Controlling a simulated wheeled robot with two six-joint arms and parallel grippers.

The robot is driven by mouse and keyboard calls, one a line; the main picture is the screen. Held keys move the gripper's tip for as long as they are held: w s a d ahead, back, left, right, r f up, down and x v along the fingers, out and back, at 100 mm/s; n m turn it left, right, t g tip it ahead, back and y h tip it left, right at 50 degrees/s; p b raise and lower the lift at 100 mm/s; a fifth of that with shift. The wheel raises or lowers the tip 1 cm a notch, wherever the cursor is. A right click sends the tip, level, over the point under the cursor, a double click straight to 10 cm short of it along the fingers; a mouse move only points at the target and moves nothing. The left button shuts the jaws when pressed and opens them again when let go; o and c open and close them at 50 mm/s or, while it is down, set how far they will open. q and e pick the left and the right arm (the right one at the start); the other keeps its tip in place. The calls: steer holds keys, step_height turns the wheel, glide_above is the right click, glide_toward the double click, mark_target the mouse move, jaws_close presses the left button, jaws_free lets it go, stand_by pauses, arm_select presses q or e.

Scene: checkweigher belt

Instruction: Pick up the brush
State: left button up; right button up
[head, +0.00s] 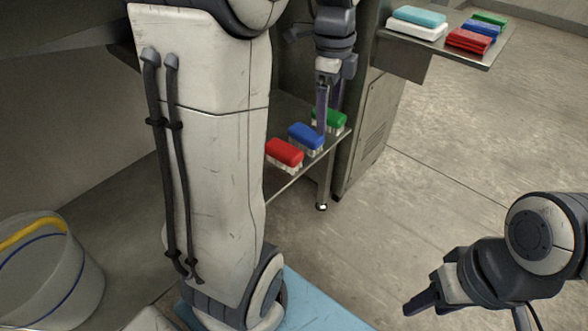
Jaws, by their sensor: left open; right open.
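Three brushes with pale bristles pointing down stand in a row on a low grey shelf (290,183): a red brush (284,151) nearest, a blue brush (306,136) in the middle and a green brush (333,121) farthest. My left gripper (328,126) points down over the row, its fingers open near the blue and green brushes. One finger crosses in front of part of the green brush. I cannot tell whether it touches a brush. My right gripper (422,299) is low at the right, away from the brushes, open and empty.
A higher shelf (458,56) at the upper right holds folded cloths in light blue, white, red, blue and green. A grey cabinet (372,125) stands beside the low shelf. A translucent bucket (75,290) is at the lower left. The floor at the right is clear.

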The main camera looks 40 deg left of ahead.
mark_target(284, 148)
arm_select(q)
steer(key=a+f+m+b, duration=0.1)
steer(key=a+f+b, duration=0.2)
steer(key=a, duration=0.1)
steer(key=a+f+b, duration=0.2)
steer(key=a+f, duration=0.1)
steer(key=a, duration=0.1)
steer(key=a+f+m+b, duration=0.1)
steer(key=a+f+b, duration=0.2)
steer(key=a+f, duration=0.1)
steer(key=shift+a+m+b, duration=0.3)
steer(key=shift+a+b, duration=0.05)
steer(key=shift+a, duration=0.1)
step_height(284, 148, down, 5)
steer(key=b, duration=0.3)
steer(key=f+b, duration=0.2)
steer(key=f, duration=0.1)
steer(key=f+b, duration=0.2)
steer(key=shift+w+d, duration=0.2)
steer(key=shift+w, duration=0.05)
steer(key=shift+r, duration=0.1)
arm_select(e)
step_height(284, 148, down, 19)
steer(key=shift+r, duration=0.2)
arm_select(q)
steer(key=c, duration=1.5)
